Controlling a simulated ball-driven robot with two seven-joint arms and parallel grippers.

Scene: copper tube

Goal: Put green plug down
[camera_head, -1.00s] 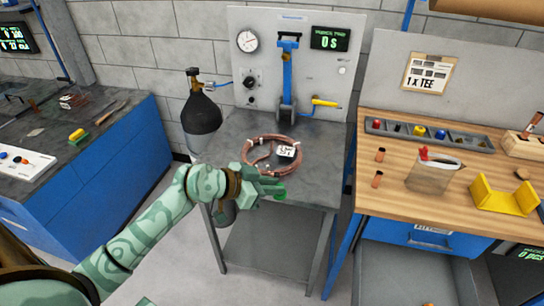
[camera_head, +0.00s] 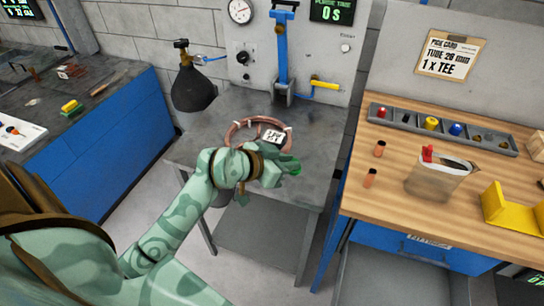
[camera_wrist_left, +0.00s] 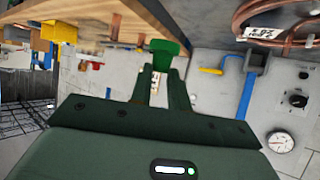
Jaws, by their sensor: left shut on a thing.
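The green plug (camera_wrist_left: 165,50) is held between the fingertips of my left gripper (camera_wrist_left: 160,78) in the left wrist view. In the head view my left gripper (camera_head: 283,171) is over the front part of the grey bench (camera_head: 250,105), beside the copper tube coil. The green plug (camera_head: 293,168) shows at its tips there, partly hidden by the fingers. The plug appears to be above the bench top; I cannot tell the exact gap. My right gripper is not in view.
The copper coil (camera_head: 232,130) with a white tag lies on the grey bench. A black cylinder (camera_head: 193,90) stands at its left. The wooden bench (camera_head: 400,205) at right holds a parts tray (camera_head: 470,137), copper pieces, a bag (camera_head: 435,182) and a yellow block (camera_head: 510,208).

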